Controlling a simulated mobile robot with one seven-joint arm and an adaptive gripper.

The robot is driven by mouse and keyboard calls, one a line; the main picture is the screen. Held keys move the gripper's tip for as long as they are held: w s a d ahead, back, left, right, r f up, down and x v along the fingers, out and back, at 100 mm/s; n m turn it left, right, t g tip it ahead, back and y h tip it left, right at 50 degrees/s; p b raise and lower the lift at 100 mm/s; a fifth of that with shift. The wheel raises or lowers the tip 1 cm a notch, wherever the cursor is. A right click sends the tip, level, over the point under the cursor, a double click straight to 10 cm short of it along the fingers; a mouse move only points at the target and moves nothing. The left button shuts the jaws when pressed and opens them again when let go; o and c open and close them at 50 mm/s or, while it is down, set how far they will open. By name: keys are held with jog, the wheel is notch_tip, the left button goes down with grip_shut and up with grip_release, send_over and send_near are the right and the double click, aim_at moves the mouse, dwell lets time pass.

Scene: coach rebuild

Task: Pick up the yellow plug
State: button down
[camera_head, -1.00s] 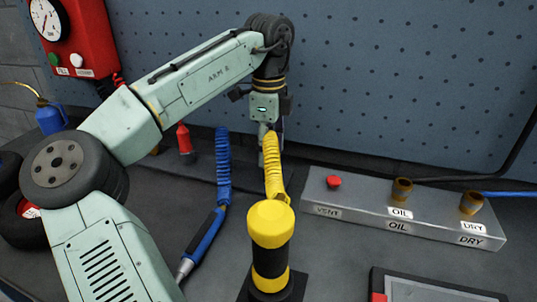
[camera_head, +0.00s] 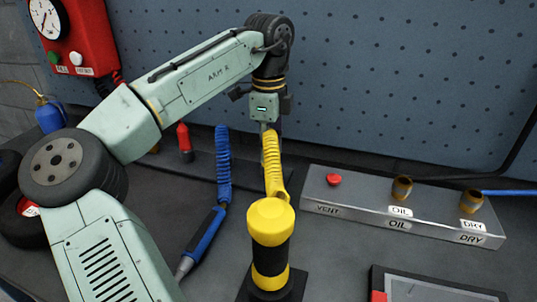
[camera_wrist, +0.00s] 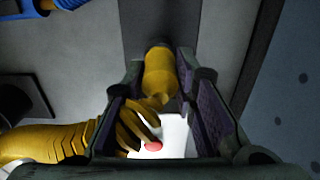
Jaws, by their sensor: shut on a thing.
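The yellow plug (camera_wrist: 160,72) sits between the purple-padded fingers of my gripper (camera_wrist: 160,85) in the wrist view, and the fingers are shut on it. A ribbed yellow coiled hose (camera_wrist: 45,142) runs below it and out to the left. In the head view my gripper (camera_head: 264,132) points down at the upper end of the yellow coil (camera_head: 272,165). The plug itself is hard to make out there. The coil's lower end meets a yellow and black cylinder (camera_head: 271,250) standing on a dark square base.
A grey block (camera_head: 360,208) with a red button and two brass sockets marked OIL and DRY lies to the right. A blue coiled hose with a blue tool (camera_head: 205,238) lies to the left. A dark tablet (camera_head: 430,288) is at the front right. A pegboard (camera_head: 420,90) stands behind.

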dwell(0.3)
jog(key=shift+r, duration=0.5)
notch_tip(320, 180, up, 2)
jog(key=shift+b, duration=0.45)
jog(key=s+a+r+b, duration=0.2)
jog(key=s+a, duration=0.6)
jog(key=s, duration=0.4)
jog(key=r+p, duration=0.1)
jog(key=p, duration=0.1)
jog(key=r+p, duration=0.2)
jog(key=s+a+r+p, duration=0.1)
jog(key=r+p, duration=0.1)
jog(key=shift+s+p, duration=0.1)
jog(key=shift+p, duration=0.25)
jog(key=shift+f, duration=0.1)
